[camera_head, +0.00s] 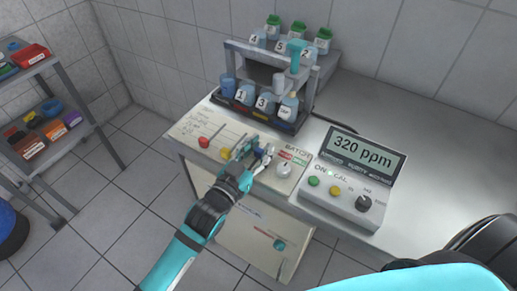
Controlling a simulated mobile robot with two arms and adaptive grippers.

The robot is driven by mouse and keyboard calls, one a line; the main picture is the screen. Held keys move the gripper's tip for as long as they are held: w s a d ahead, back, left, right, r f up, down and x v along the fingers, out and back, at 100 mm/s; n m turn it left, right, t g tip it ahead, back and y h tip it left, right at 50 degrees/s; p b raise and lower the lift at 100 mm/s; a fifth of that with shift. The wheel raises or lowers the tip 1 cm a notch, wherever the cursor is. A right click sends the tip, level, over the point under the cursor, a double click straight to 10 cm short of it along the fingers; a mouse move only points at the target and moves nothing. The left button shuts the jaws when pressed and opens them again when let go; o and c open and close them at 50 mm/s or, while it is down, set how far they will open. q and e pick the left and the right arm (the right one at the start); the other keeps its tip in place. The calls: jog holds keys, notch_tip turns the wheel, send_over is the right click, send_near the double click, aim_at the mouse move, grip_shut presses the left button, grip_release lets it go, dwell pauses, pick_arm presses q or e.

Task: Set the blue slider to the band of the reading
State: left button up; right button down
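The meter (352,180) on the right of the bench reads 320 ppm. The slider panel (190,128) is left of it, with a red knob (204,142) and a yellow knob (225,154) on their tracks. My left gripper (254,152) is over the panel just right of the yellow knob, its fingers apart. My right gripper is out of view; only part of my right arm shows at the lower right.
A white dial (284,170) under the word BATCH is close to the right of my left gripper. A rack (309,92) with numbered bottles stands behind the panel. Green-capped bottles (322,40) stand at the back. A shelf (58,58) with coloured bins is far left. The bench's right side is clear.

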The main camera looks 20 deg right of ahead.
pick_arm(q)
jog(key=shift+o, duration=1.3)
jog(key=shift+s+a, duration=0.1)
jog(key=shift+a, duration=0.05)
jog(key=v, duration=1.1)
jog(key=shift+s+a, duration=0.25)
